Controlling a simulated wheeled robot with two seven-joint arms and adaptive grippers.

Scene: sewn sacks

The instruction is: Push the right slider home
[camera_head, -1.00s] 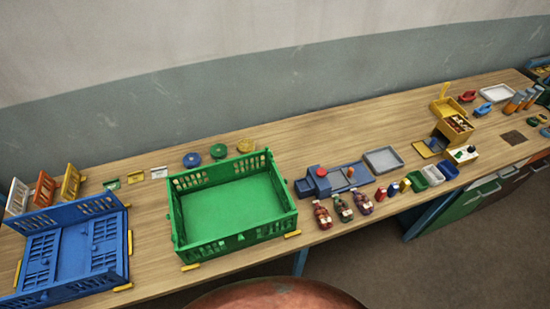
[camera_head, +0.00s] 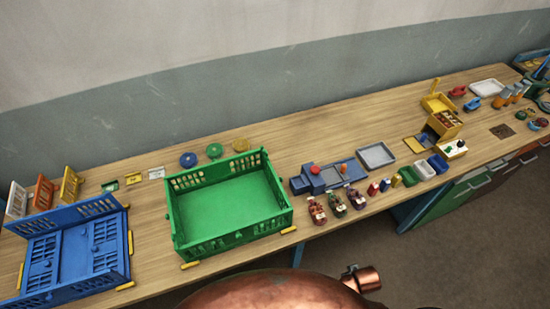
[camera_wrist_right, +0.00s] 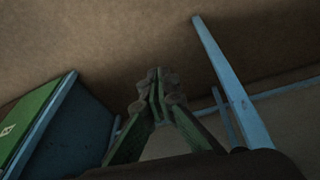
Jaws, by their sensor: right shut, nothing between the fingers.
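No part is clearly recognisable as the right slider. A blue device (camera_head: 325,177) with a red knob (camera_head: 315,169) and an orange peg (camera_head: 343,168) stands right of the green crate (camera_head: 228,238). Several short yellow bars (camera_head: 190,266) lie beside the corners of the green crate and the blue crate (camera_head: 127,255). My right gripper (camera_wrist_right: 158,78) shows in the right wrist view, with its green fingers together and empty. It is over the floor, apart from the bench's blue leg (camera_wrist_right: 232,85). Neither gripper shows in the head view.
Small sacks (camera_head: 337,204) stand in front of the blue device near the bench's front edge. Green drawers (camera_head: 455,201) are under the bench at right. A green cabinet side (camera_wrist_right: 35,120) is left of my right gripper.

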